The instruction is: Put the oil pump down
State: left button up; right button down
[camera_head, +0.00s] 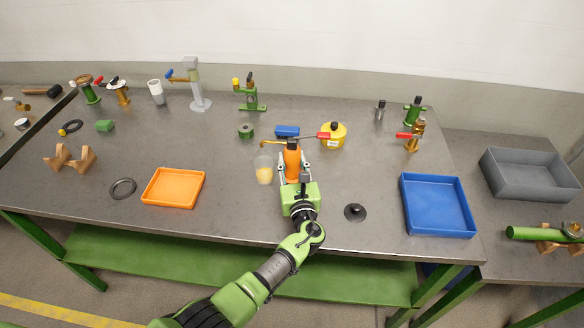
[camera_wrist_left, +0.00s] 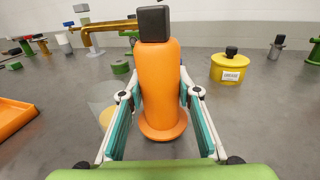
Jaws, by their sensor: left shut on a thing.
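The oil pump (camera_head: 292,160) has an orange body, a black cap and a thin brass-coloured spout pointing left in the head view. It is upright over the middle of the grey table (camera_head: 225,215). My left gripper (camera_head: 293,173) is shut around its body. In the left wrist view the oil pump (camera_wrist_left: 162,90) stands between the two fingers (camera_wrist_left: 163,112), its flared base low between them. I cannot tell whether the base touches the table. My right gripper is not in view.
A clear cup (camera_head: 264,170) with yellowish contents stands close left of the pump. A yellow can (camera_head: 334,135) and blue block (camera_head: 287,131) are behind it. A black disc (camera_head: 355,212) lies to the right. Orange tray (camera_head: 173,188) and blue tray (camera_head: 437,205) flank the area.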

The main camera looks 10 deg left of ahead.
pick_arm(q)
jog(key=shift+f, duration=1.2)
jog(key=shift+f+b, duration=0.15)
jog(key=shift+b, duration=0.15)
jog(key=o, duration=1.3)
